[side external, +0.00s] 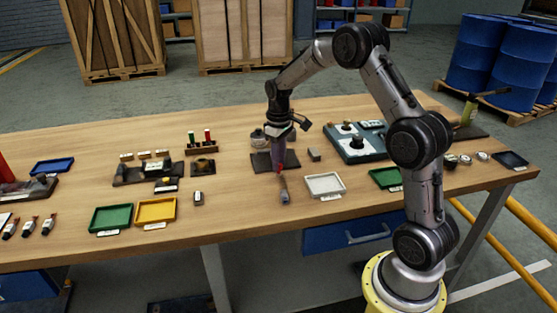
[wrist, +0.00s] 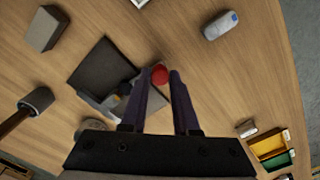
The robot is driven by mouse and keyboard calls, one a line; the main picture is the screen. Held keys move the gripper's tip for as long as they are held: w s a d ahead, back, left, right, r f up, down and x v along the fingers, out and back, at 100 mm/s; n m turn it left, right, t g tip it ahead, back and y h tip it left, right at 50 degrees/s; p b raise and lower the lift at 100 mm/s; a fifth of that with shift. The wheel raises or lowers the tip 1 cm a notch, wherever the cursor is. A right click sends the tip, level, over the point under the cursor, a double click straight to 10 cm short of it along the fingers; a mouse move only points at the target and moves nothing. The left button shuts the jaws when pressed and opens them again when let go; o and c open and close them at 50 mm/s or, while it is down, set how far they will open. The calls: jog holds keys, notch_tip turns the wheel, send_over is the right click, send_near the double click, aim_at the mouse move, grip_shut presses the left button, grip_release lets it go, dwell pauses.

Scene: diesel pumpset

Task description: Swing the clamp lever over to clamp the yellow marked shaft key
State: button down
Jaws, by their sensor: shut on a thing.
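My gripper (side external: 279,165) points down over a dark square base plate (side external: 261,161) near the middle of the bench. In the wrist view its two dark fingers (wrist: 160,82) are closed on a red round knob (wrist: 160,74), which I take to be the clamp lever's end. The dark plate (wrist: 103,66) lies beside and below the fingers there. A grey fixture part (wrist: 112,102) and a small yellowish spot (wrist: 123,89) show by the left finger; I cannot tell whether that spot is the marked shaft key. The lever's arm is mostly hidden by the fingers.
A mallet-like tool (side external: 284,190) lies in front of the plate, and a small grey block (side external: 314,155) stands to its right. A white tray (side external: 325,185) is at front right. Green (side external: 111,218) and yellow (side external: 155,210) trays are at left.

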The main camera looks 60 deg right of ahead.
jog(key=c, duration=0.7)
grip_release()
jog(key=shift+o, duration=0.2)
notch_tip(320, 180, up, 14)
jog(key=s+a+r+n+t, duration=0.2)
jog(key=s+a+r+t, duration=0.1)
jog(key=s+a+r, duration=0.85)
jog(key=s+a+f+m+t, duration=0.1)
jog(key=s+a+f, duration=0.2)
jog(key=s, duration=0.4)
jog(key=s+a+f+t, duration=0.1)
jog(key=s+a+f, duration=0.3)
jog(key=s+f, duration=0.2)
jog(key=shift+s+f+m+t, duration=0.2)
jog(key=shift+s+m+t, duration=0.15)
jog(key=shift+s, duration=0.35)
